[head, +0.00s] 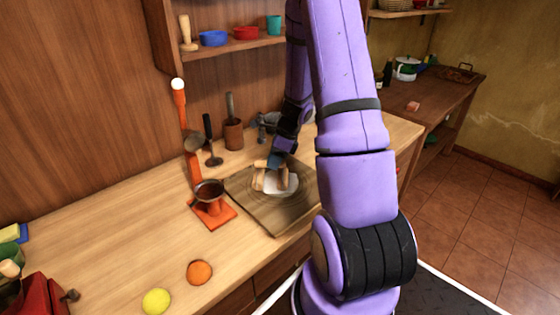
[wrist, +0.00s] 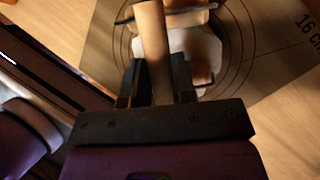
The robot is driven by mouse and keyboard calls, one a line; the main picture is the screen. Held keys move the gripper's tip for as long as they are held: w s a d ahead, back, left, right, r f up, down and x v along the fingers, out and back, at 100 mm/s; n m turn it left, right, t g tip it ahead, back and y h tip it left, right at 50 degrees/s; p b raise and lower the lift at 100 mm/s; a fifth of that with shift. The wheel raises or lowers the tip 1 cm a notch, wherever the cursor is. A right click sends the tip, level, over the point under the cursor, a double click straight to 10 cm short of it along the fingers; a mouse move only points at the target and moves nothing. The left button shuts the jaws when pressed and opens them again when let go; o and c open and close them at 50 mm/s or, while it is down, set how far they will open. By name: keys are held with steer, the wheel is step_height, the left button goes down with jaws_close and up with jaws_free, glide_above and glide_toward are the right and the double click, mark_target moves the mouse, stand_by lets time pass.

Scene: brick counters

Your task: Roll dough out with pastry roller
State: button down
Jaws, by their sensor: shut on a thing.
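My gripper (wrist: 156,72) is shut on the wooden handle of the pastry roller (wrist: 152,42) in the wrist view. The head view shows my gripper (head: 279,157) low over the board, with the tan roller (head: 259,180) beneath it. The white dough (wrist: 196,46) lies flat on the pastry board, right of the handle; it also shows in the head view (head: 281,186). The roller's wooden parts overlap the dough's edges in the wrist view; whether they press on it I cannot tell. The brown board (head: 276,222) lies on the counter. My gripper hides part of the roller.
An orange stand with a dark bowl (head: 209,193) is left of the board. A wooden pot (head: 233,134) and a dark utensil (head: 210,140) stand behind. An orange fruit (head: 199,272) and a yellow fruit (head: 156,301) lie near the front. The left counter is mostly clear.

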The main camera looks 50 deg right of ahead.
steer(key=shift+w+a, duration=0.1)
steer(key=shift+a, duration=0.05)
steer(key=shift+s+d, duration=1)
steer(key=shift+s, duration=0.1)
steer(key=shift+s+d+f, duration=0.25)
steer(key=shift+s+d, duration=0.7)
steer(key=shift+s, duration=0.25)
steer(key=shift+w+a+r, duration=0.1)
steer(key=shift+w+a, duration=0.9)
steer(key=shift+w, duration=0.15)
steer(key=shift+w+a+r, duration=0.1)
steer(key=shift+w+a, duration=0.85)
steer(key=shift+w, duration=0.2)
steer(key=shift+s+d+f, duration=0.15)
steer(key=shift+s+d, duration=0.85)
steer(key=shift+s, duration=0.2)
